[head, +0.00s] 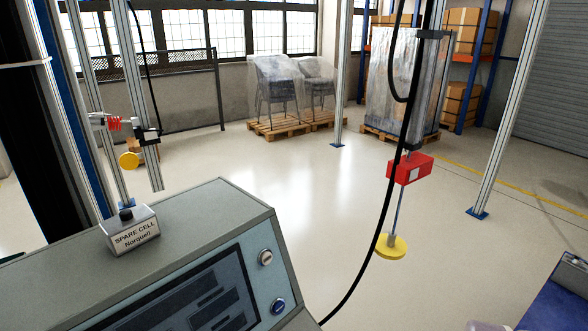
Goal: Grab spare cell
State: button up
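The spare cell (130,233) is a small light-grey box with a dark round knob on top.
The console's sloped front has a dark screen (195,300) and round buttons. A black cable (365,255) hangs right of it, near a red block (409,169) and a yellow disc (391,247). Metal posts stand left, behind the cell. Open floor lies beyond.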

aim_at(122, 233)
jog(key=u, duration=1.5)
